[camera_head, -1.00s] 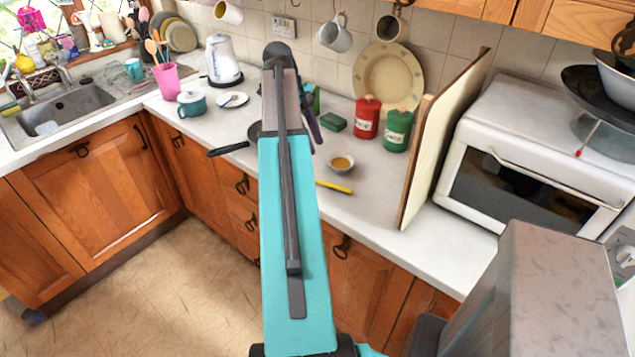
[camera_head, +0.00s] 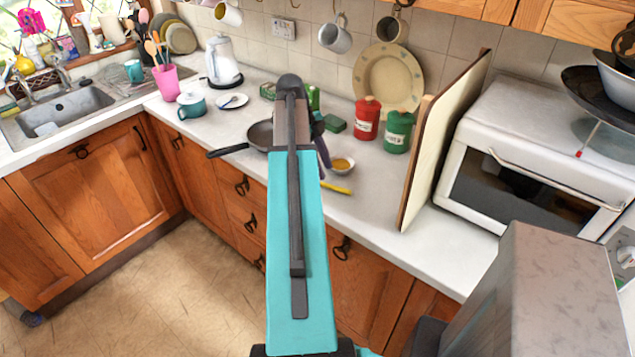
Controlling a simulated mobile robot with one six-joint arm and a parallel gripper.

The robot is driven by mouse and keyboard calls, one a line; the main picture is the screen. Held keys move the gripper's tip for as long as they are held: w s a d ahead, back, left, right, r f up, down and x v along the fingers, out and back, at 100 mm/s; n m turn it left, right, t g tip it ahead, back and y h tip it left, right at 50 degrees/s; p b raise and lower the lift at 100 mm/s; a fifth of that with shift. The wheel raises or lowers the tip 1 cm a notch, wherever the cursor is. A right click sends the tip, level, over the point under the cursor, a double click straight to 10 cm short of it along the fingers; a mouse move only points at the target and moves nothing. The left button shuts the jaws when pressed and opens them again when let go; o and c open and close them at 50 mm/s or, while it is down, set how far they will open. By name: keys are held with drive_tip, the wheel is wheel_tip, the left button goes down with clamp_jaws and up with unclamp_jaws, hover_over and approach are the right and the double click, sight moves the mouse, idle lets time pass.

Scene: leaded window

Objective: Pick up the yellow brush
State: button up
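The yellow brush (camera_head: 337,187) lies on the white countertop, in front of a small bowl (camera_head: 341,165) with yellow contents. Only its yellow right part shows; its left end is hidden behind my arm. My gripper (camera_head: 323,153) is mostly hidden behind my turquoise arm. A dark, purplish part of it shows at the arm's right edge, pointing down, left of the bowl and up from the brush in the picture. Whether its fingers are open or shut does not show. The brush lies on the counter, apart from the visible part of the gripper.
A dark pan (camera_head: 259,135) is left of my arm. An upright board (camera_head: 440,140) stands to the right. The counter between brush and board is clear.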

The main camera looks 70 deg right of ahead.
sight(331, 185)
drive_tip(key=shift+s+f, duration=0.15)
drive_tip(key=shift+f, duration=0.05)
idle(0.3)
drive_tip(key=shift+p+x, duration=0.85)
drive_tip(key=shift+x, duration=0.3)
drive_tip(key=shift+p+x, duration=0.35)
drive_tip(key=shift+x, duration=1)
clamp_jaws()
